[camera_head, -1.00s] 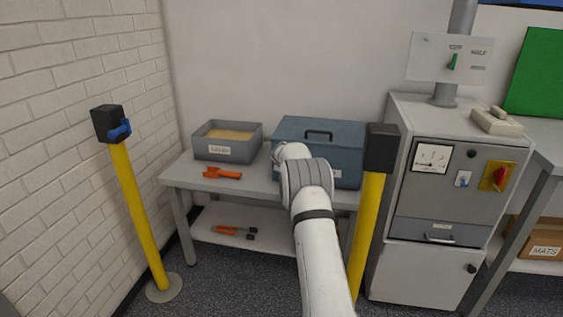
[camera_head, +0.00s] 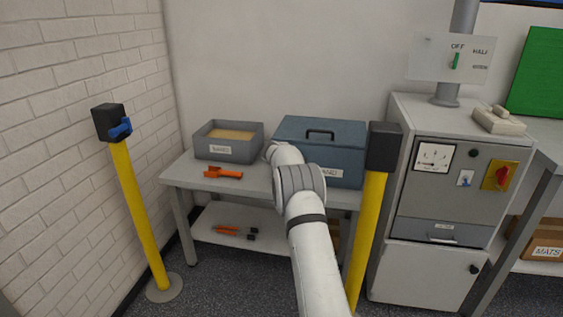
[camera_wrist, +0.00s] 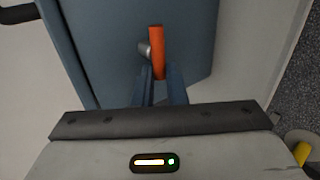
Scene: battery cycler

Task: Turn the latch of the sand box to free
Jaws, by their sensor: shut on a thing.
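The sand box is a closed blue-grey box (camera_head: 340,140) with a black lid handle, standing on the table; its front label is partly hidden by my arm. In the wrist view its blue wall (camera_wrist: 110,40) fills the upper middle. The latch is an orange lever (camera_wrist: 157,45) beside a grey metal pivot, lying roughly along the picture's vertical. My gripper (camera_wrist: 161,75) is shut on the lower end of the orange latch between its two dark blue fingers. In the head view my arm hides the gripper and latch.
An open grey tray of sand (camera_head: 215,150) and an orange scoop (camera_head: 222,172) are on the table (camera_head: 180,175) left of the box. Yellow posts stand left (camera_head: 140,215) and right (camera_head: 368,230). A grey cabinet (camera_head: 425,260) stands at right.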

